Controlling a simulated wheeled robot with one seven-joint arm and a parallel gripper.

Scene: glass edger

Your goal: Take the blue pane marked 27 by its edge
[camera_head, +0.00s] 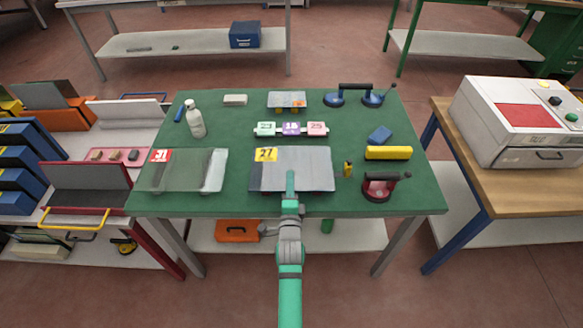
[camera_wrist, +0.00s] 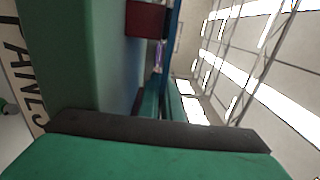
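The pane marked 27 (camera_head: 310,176) lies flat near the front middle of the green table in the head view, grey-blue with a yellow 27 label at its far left corner. Dark red supports show under its front edge. My gripper (camera_head: 290,182) is at the middle of that front edge, its tip overlapping the pane in the picture. In the wrist view a green finger with a dark pad fills the bottom. A thin blue strip beside a dark red block there looks like the pane's edge. I cannot tell the finger gap or whether they touch the pane.
A clear pane marked 31 (camera_head: 180,172) lies to the left. A red suction lifter (camera_head: 380,186) and a small yellow-black item (camera_head: 348,169) stand to the right. Number tags (camera_head: 291,128), a bottle (camera_head: 195,119) and a blue double suction lifter (camera_head: 353,95) are farther back.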

